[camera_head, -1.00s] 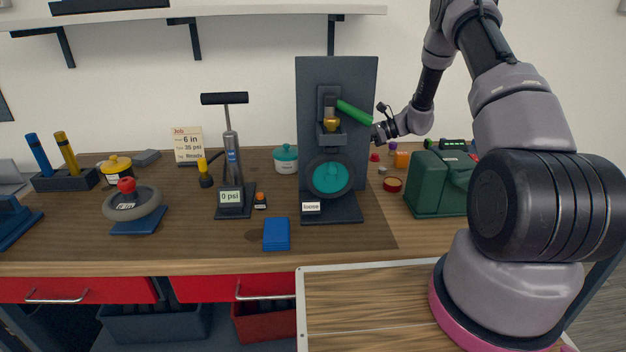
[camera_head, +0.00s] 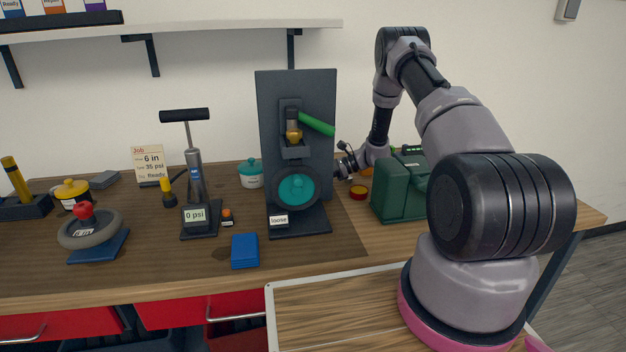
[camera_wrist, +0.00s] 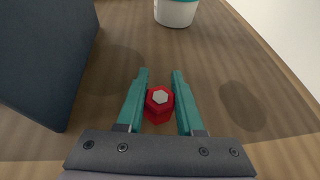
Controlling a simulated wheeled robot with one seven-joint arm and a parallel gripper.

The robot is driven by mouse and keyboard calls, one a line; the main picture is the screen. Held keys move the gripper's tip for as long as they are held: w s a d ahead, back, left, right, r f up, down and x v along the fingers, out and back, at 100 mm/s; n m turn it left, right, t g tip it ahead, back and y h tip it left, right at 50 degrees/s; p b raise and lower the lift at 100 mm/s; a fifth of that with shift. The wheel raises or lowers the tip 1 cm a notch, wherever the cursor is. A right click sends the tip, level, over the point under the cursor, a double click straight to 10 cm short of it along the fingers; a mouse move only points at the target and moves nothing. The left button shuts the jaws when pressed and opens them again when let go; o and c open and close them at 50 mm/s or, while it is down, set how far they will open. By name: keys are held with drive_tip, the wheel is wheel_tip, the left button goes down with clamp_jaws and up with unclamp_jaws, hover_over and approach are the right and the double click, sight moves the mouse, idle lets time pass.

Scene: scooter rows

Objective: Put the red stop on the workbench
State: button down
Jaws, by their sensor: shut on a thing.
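The red stop (camera_wrist: 159,108) is a small red piece with a pale hexagonal top. In the wrist view it sits between the two teal fingers of my gripper (camera_wrist: 161,74), which is shut on it. The workbench (camera_wrist: 195,72) shows beneath; I cannot tell the exact gap to its top. In the head view my gripper (camera_head: 344,168) is low over the workbench (camera_head: 150,284), beside the right edge of the dark upright panel. Its fingertips and the red stop are hidden there.
The dark upright panel (camera_head: 265,130) with a teal wheel stands left of my gripper. A teal-lidded white jar (camera_wrist: 177,10) lies ahead in the wrist view. The bench front has free room.

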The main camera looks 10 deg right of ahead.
drive_tip(key=c, duration=0.5)
unclamp_jaws()
drive_tip(key=shift+c, duration=0.2)
drive_tip(key=shift+r, duration=0.15)
drive_tip(key=v, duration=1.2)
drive_tip(key=shift+d, duration=0.1)
